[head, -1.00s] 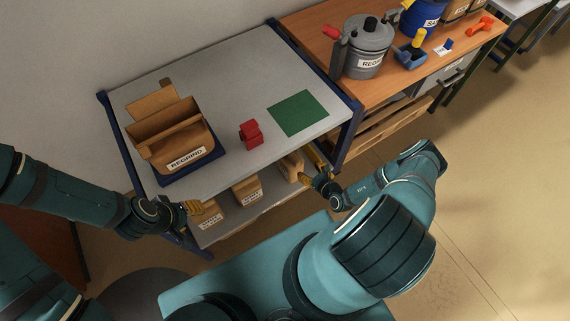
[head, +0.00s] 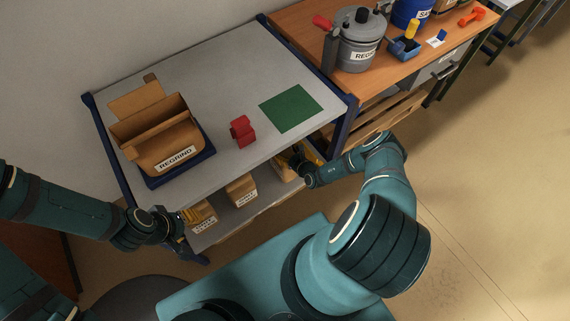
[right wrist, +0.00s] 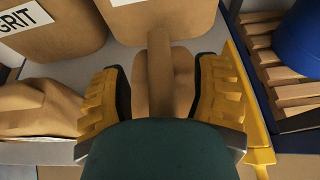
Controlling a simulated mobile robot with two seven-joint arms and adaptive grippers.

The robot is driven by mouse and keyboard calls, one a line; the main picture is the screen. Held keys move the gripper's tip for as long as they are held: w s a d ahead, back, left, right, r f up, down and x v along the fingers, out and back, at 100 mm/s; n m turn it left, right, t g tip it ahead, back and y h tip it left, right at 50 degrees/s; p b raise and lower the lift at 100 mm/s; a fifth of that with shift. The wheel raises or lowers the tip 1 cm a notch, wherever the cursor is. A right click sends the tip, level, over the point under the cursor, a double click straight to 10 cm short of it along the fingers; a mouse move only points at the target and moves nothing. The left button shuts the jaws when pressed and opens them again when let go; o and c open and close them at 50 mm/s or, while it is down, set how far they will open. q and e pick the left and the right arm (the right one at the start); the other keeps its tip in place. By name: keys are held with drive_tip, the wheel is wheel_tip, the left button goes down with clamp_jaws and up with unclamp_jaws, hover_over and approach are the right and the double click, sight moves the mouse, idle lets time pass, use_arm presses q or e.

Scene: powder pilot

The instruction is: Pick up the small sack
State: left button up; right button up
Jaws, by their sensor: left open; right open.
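In the right wrist view a small brown sack (right wrist: 162,72) with a raised ridge along its top lies between the two yellow fingers of my right gripper (right wrist: 165,92). The fingers are open, one on each side of it; I cannot tell whether they touch it. In the head view my right gripper (head: 292,160) reaches in at the right end of the lower shelf, and this sack (head: 283,174) is partly hidden beneath the tabletop. My left gripper (head: 185,216) is open near the leftmost sack (head: 203,217) on the lower shelf.
A labelled sack (head: 241,190) stands mid-shelf. A blue table leg (head: 343,130) is close to my right arm. A larger sack marked GRIT (right wrist: 55,35) stands close by.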

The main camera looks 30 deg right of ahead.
drive_tip(key=shift+w+f, duration=0.15)
drive_tip(key=shift+w, duration=0.3)
clamp_jaws()
